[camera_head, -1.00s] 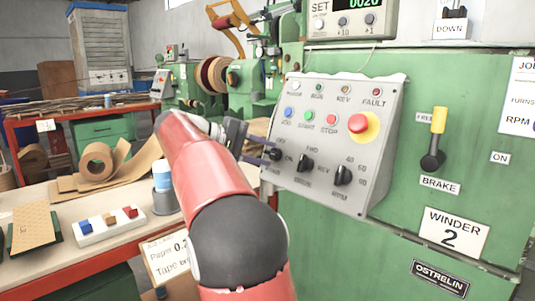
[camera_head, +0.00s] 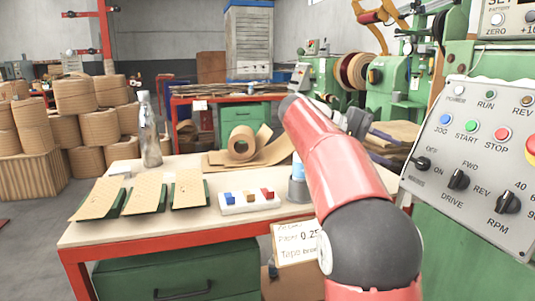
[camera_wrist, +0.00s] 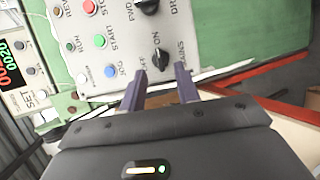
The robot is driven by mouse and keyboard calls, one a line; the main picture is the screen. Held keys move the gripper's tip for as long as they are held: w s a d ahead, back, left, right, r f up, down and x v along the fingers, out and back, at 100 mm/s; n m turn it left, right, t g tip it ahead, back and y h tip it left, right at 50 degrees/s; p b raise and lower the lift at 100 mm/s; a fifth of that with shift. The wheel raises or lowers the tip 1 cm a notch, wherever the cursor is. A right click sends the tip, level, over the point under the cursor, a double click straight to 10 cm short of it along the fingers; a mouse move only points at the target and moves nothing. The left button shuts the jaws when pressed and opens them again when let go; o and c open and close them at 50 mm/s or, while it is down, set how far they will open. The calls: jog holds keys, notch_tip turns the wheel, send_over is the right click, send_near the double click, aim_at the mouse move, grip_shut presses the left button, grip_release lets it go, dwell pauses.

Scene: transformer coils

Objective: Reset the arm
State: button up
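My gripper (camera_head: 386,142) is in front of the left edge of the grey control panel (camera_head: 466,203) in the head view. My red arm covers part of it. In the wrist view its two dark fingers (camera_wrist: 160,84) stand apart with nothing between them. The black OFF/ON knob (camera_wrist: 160,58) shows just beyond the fingertips there. In the head view this knob (camera_head: 422,163) is to the right of the fingers, with a gap between them.
A workbench (camera_head: 130,224) on the left carries sloped boards, a clear bottle (camera_head: 150,135), a white block holder (camera_head: 249,202), a paper roll (camera_head: 242,144) and a cup (camera_head: 298,188). The green winder (camera_head: 470,245) stands right. Open floor lies left.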

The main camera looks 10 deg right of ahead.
jog(key=s+a+f+n+t+y, duration=0.2)
jog(key=s+a+f+t+y, duration=0.8)
jog(key=s+a+f, duration=1.1)
notch_tip(320, 180, down, 4)
jog(key=s+y, duration=0.1)
jog(key=y, duration=0.2)
jog(key=shift+a+r, duration=0.25)
jog(key=shift+a, duration=0.1)
